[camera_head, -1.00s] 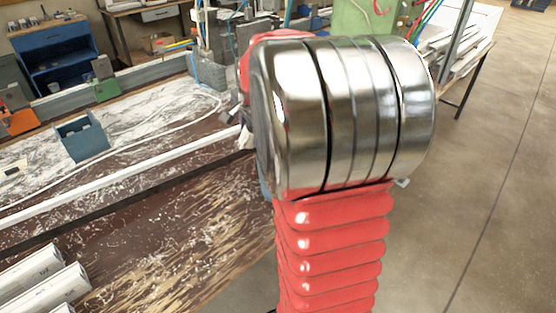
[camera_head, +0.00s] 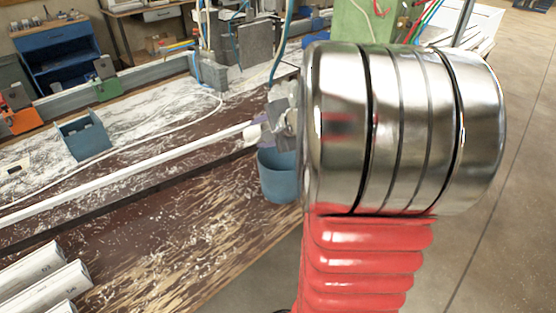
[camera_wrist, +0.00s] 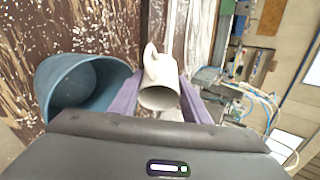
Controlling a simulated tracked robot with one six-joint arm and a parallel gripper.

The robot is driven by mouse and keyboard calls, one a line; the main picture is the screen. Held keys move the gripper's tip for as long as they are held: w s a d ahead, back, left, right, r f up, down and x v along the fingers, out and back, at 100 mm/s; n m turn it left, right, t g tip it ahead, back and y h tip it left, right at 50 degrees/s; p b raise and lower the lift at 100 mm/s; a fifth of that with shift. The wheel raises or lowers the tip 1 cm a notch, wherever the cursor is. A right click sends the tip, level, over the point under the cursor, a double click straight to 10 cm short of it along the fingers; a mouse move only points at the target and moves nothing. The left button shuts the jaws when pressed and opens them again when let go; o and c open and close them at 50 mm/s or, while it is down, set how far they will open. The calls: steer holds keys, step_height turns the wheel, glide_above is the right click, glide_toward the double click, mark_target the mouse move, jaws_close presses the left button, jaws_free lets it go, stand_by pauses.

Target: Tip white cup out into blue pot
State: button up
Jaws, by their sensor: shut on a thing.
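My gripper (camera_wrist: 162,84) is shut on the white cup (camera_wrist: 157,72), with its purple fingers on either side. In the wrist view the cup's handle is at the upper left and its open mouth faces toward the camera. The blue pot (camera_wrist: 62,75) stands beside the cup, to its left, with its wide mouth showing; the part of its inside in view looks bare. In the head view the pot (camera_head: 277,182) stands on the bench just below my gripper (camera_head: 264,130), partly hidden by my arm. A small white part of the cup (camera_head: 251,137) shows there.
A long white profile (camera_head: 130,168) lies across the bench, left of the pot. A blue-grey box (camera_head: 84,137) stands at the left. White tubes (camera_head: 45,283) lie at the front left. Cables and a green column (camera_head: 362,22) are behind. Bare bench lies in front of the pot.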

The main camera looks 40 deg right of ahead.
steer(key=shift+s+r+t+p, duration=0.15)
steer(key=shift+t+p, duration=0.45)
steer(key=shift+s+d+r+m+t+y, duration=0.15)
steer(key=shift+m+t+y, duration=0.15)
steer(key=shift+t, duration=0.2)
steer(key=shift+s+t, duration=0.15)
steer(key=shift+t, duration=0.15)
steer(key=shift+s+d+f+t+y+p, duration=0.3)
steer(key=shift+s+d+f+t+p, duration=0.1)
steer(key=shift+s+f+t+p, duration=0.25)
steer(key=shift+s+r+m+t+p, duration=0.25)
steer(key=shift+m+t+p, duration=0.25)
steer(key=shift+t+p, duration=0.15)
stand_by(0.6)
steer(key=shift+d+r+t, duration=0.1)
steer(key=shift+r+t, duration=0.3)
steer(key=shift+r, duration=0.1)
